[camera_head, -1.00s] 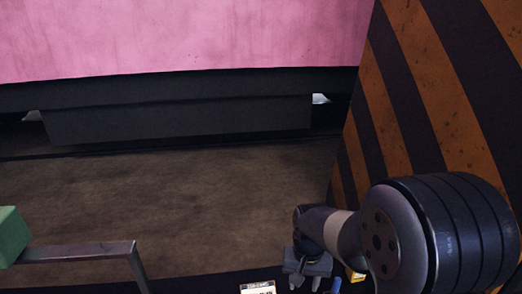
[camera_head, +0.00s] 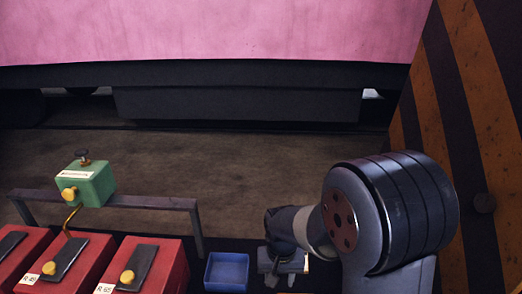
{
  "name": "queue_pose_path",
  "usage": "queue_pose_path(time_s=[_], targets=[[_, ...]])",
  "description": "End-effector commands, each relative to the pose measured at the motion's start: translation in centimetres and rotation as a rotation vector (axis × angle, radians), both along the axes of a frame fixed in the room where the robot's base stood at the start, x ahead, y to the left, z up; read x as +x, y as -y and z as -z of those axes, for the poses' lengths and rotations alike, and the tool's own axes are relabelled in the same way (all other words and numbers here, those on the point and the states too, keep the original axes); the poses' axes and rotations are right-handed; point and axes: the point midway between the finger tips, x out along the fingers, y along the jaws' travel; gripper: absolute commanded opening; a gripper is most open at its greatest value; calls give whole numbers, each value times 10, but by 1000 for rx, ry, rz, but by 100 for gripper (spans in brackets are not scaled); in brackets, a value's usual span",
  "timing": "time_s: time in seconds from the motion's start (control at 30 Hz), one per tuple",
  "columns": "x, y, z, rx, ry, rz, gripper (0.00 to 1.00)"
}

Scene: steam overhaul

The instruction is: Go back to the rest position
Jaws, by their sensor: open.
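My gripper (camera_head: 283,281) hangs at the bottom of the head view, right of centre, just to the right of a blue tray. Its fingers point down and are partly cut off by the lower edge. It is open, and I see nothing held between the fingers. My arm reaches to it from the right side of the picture.
A blue tray (camera_head: 228,271) sits at bottom centre. Red boxes (camera_head: 152,266) with black levers and yellow knobs stand at lower left. A green box (camera_head: 86,184) sits on a metal rail (camera_head: 150,202). A striped orange-black panel (camera_head: 468,120) rises at right. Brown floor lies beyond.

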Motion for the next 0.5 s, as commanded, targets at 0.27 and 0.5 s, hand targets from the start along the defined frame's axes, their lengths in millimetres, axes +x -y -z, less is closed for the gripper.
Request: queue_pose_path(time_s=[0.27, 0.5], targets=[[-2, -4, 37, 0, -1, 0, 41], [-3, -5, 44, 0, -1, 1, 41]])
